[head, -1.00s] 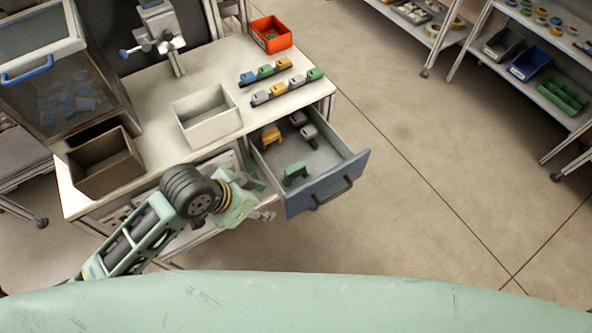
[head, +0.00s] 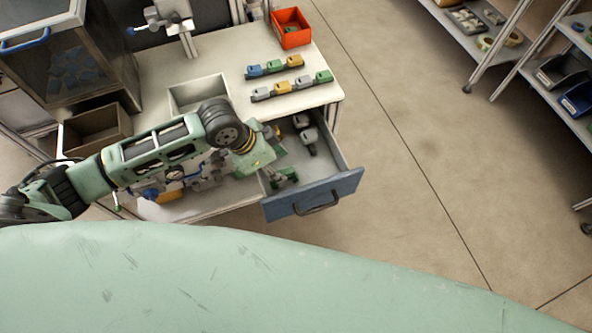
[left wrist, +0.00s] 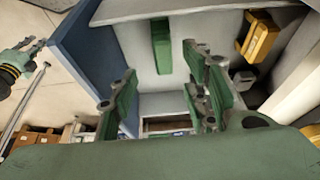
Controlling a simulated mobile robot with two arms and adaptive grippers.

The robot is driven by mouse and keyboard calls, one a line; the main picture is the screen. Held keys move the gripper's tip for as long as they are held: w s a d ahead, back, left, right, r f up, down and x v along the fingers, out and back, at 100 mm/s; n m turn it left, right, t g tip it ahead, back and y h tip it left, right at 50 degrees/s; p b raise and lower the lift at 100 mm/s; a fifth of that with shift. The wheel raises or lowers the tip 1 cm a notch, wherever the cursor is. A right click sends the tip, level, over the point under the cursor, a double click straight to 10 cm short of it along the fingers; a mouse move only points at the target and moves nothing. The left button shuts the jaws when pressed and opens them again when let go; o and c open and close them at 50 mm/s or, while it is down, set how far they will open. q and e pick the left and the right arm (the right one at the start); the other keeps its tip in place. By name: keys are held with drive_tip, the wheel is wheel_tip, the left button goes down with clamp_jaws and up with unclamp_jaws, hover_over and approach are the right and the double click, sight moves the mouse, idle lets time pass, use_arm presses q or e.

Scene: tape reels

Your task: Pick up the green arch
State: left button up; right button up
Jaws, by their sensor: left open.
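The green arch (head: 287,176) lies in the open blue-fronted drawer (head: 325,188), partly hidden by my left gripper (head: 277,162) in the head view. In the left wrist view the green arch (left wrist: 161,45) shows as a green block on the pale drawer floor, ahead of and between the spread fingers of my left gripper (left wrist: 158,64). The fingers are open, empty and apart from it. Part of another arm with a gripper, which looks like my right gripper (left wrist: 38,52), shows at the left edge of the left wrist view, outside the drawer; its opening is unclear.
A yellow arch (left wrist: 259,37) and grey blocks (head: 307,137) also lie in the drawer. On the tabletop above stand a white bin (head: 185,95), rows of coloured blocks (head: 275,67) and a red-orange bin (head: 291,28). The floor right of the drawer is clear.

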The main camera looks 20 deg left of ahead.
sight(284, 172)
use_arm(q)
drive_tip(key=x, duration=0.1)
drive_tip(key=p+x, duration=0.1)
drive_tip(key=x, duration=0.1)
drive_tip(key=shift+a+f, duration=0.15)
drive_tip(key=shift+a, duration=0.1)
drive_tip(key=p+x, duration=0.1)
drive_tip(key=x, duration=0.2)
drive_tip(key=shift+w+d, duration=0.2)
drive_tip(key=shift+w, duration=0.05)
drive_tip(key=shift+f, duration=0.2)
drive_tip(key=c, duration=0.5)
clamp_jaws()
use_arm(e)
drive_tip(key=shift+s+a+r, duration=0.3)
drive_tip(key=shift+a+r, duration=0.25)
drive_tip(key=shift+a, duration=0.3)
drive_tip(key=shift+s+a+r, duration=0.3)
drive_tip(key=shift+a+r, duration=0.2)
drive_tip(key=shift+a, duration=0.35)
